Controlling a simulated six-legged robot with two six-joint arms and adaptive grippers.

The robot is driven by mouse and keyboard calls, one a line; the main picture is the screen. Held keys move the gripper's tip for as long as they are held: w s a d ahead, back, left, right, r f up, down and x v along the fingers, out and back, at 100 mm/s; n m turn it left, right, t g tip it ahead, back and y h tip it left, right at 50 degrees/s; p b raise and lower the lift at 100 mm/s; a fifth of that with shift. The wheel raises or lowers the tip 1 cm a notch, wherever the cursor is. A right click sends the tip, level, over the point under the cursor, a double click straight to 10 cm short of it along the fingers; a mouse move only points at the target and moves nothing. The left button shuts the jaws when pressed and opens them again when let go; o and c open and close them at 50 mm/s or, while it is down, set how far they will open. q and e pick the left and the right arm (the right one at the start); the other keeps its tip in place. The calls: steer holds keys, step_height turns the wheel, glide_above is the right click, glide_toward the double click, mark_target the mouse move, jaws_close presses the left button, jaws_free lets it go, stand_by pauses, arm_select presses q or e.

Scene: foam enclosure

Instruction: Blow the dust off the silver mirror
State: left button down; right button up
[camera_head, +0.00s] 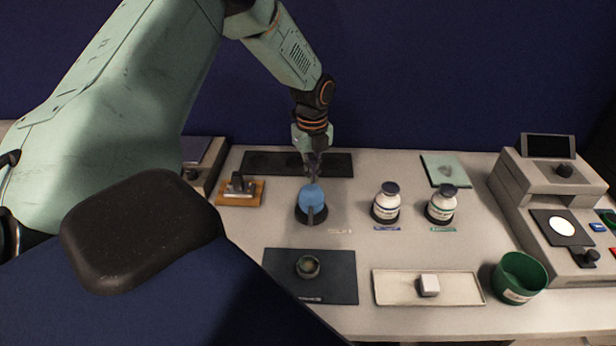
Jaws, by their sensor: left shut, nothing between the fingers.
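A blue bulb-shaped blower (311,196) with a dark nozzle stands on a round black base near the back middle of the counter. My left gripper (312,178) comes down from above, right at the top of the blue bulb. Its fingers are shut with nothing between them; whether they touch the bulb cannot be told. A small round greenish piece with a dark centre (308,266) lies on a dark mat (340,285) at the front; it may be the mirror, but no silver face is clear. My right gripper is not in view.
Two white bottles with dark caps (386,203) (441,205) stand right of the blower. A pale tray (460,287) holds a white block. A green cup (520,277) stands at the front right. A grey device (540,185) fills the right end. A wooden block (230,200) sits left.

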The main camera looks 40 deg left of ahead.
arm_select(q)
step_height(320, 180, up, 4)
steer(key=p, duration=0.3)
steer(key=shift+r, duration=0.1)
steer(key=shift+r+p, duration=0.4)
steer(key=shift+r, duration=0.3)
steer(key=shift+s+f, duration=0.1)
